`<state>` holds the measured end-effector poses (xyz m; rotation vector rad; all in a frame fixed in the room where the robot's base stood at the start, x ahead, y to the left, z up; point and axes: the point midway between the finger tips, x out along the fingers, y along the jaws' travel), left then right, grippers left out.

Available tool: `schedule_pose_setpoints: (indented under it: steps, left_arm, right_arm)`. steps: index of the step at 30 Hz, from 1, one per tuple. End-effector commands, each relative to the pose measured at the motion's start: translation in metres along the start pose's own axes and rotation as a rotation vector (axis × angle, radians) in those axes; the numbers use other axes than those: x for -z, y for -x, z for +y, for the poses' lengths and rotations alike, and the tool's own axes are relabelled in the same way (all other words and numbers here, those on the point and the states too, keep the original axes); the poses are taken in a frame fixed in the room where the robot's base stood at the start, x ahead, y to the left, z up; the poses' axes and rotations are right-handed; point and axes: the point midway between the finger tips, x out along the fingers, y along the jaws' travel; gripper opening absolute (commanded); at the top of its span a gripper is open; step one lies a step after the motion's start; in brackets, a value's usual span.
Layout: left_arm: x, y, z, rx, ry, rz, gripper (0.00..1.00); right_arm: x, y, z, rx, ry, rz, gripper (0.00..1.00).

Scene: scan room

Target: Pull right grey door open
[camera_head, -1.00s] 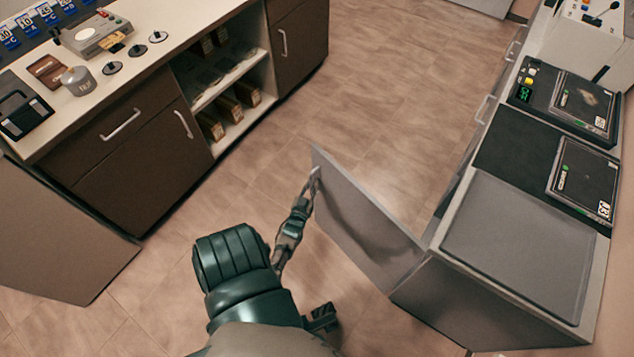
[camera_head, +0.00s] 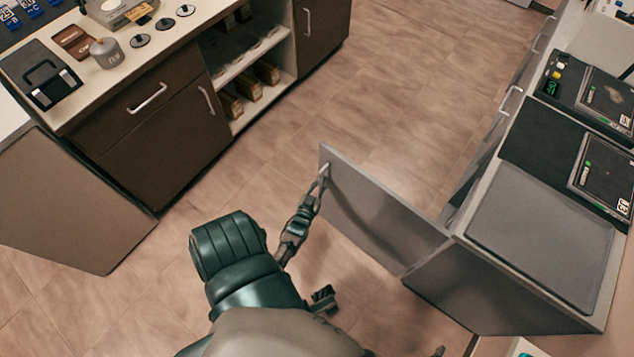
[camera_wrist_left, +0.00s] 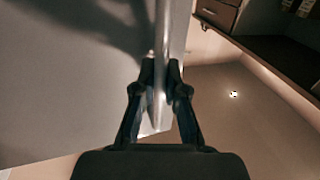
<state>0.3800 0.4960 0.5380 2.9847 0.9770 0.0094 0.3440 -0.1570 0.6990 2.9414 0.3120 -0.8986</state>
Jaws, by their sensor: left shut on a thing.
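The right grey door (camera_head: 372,214) stands well open, swung out from the front of the right-hand cabinet (camera_head: 505,285) on its near side. A slim metal handle (camera_head: 324,174) sits near its free edge. My left gripper (camera_head: 320,186) is shut on this handle. In the left wrist view my gripper's fingers (camera_wrist_left: 160,85) close around the handle bar (camera_wrist_left: 161,40), beside the grey door face (camera_wrist_left: 70,80). A small dark jointed part at the bottom of the head view may belong to my right arm; its jaws cannot be made out.
The right counter bears a grey panel (camera_head: 540,235) and dark screens (camera_head: 605,178). At left, a brown cabinet (camera_head: 165,145) with drawers and open shelves carries small instruments. A grey-brown panel (camera_head: 70,205) stands at far left. Tiled floor (camera_head: 400,110) between the cabinets is clear.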

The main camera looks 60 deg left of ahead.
Motion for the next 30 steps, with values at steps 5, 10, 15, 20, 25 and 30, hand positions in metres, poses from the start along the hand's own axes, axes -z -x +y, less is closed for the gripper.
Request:
schedule_pose_setpoints:
  steps: [5,10,15,20,25,30]
  left_arm:
    - [-0.003,0.004,-0.005,0.01,-0.003,-0.011,0.28]
    - [-0.004,0.003,-0.006,0.01,0.0,-0.012,0.37]
    - [-0.005,0.003,-0.007,0.01,0.001,-0.013,0.37]
    - [-0.006,0.019,-0.006,0.01,0.001,-0.014,0.37]
    - [-0.004,0.058,-0.004,0.011,-0.004,-0.013,0.37]
    - [-0.002,0.095,-0.001,0.01,-0.006,-0.011,0.37]
  right_arm:
    - [-0.001,0.0,0.0,0.0,-0.001,-0.001,0.4]
    - [-0.001,-0.001,0.0,0.0,0.0,-0.001,0.4]
    - [-0.001,0.0,0.001,-0.002,0.005,-0.001,0.4]
    - [-0.001,0.0,0.0,-0.001,0.003,0.0,0.4]
    - [-0.001,0.0,0.002,0.0,0.001,0.0,0.4]
    - [-0.001,0.0,0.003,0.001,0.0,0.0,0.4]
